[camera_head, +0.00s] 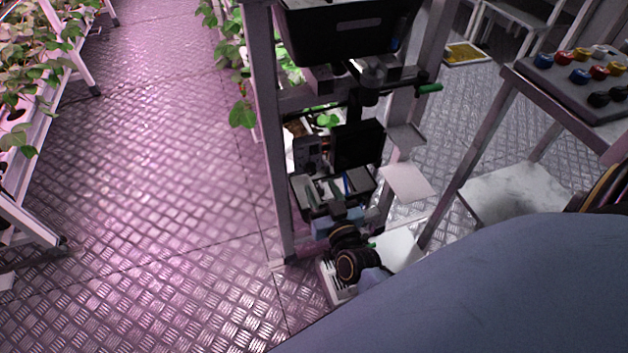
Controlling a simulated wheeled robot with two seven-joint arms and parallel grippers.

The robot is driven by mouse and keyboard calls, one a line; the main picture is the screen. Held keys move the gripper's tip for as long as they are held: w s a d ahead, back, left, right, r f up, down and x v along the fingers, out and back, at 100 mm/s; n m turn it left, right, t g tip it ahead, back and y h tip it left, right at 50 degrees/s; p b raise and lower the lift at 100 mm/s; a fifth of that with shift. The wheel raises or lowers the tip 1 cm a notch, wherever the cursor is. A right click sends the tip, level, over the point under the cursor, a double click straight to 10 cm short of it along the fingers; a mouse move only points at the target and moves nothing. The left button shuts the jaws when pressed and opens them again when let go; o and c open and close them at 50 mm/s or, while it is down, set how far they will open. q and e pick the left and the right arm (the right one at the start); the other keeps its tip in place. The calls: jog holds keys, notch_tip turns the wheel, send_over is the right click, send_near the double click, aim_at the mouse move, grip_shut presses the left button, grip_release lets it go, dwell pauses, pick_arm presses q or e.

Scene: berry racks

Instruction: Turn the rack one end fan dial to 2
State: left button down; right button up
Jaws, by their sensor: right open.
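The end of a berry rack (274,130) stands upright in the middle of the view. Its end carries a small dark grey box (306,154) and a black square panel (359,146). I cannot make out a fan dial or its setting clearly among these parts. My right gripper (336,187) is open, just below the grey box and the panel; my wrist hides what lies behind it. Whether its fingers touch anything is unclear. My left gripper is not in view.
A planted rack (35,95) stands left. The metal floor (160,180) between is clear.

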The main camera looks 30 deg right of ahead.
aim_at(313, 173)
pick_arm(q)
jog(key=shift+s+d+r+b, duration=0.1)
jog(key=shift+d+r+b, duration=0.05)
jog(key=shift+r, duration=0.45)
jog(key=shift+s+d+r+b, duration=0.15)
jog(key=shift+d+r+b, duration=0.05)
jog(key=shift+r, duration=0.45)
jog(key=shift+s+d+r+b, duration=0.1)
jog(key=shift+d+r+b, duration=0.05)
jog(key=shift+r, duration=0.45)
pick_arm(e)
jog(key=shift+x, duration=2.4)
grip_shut()
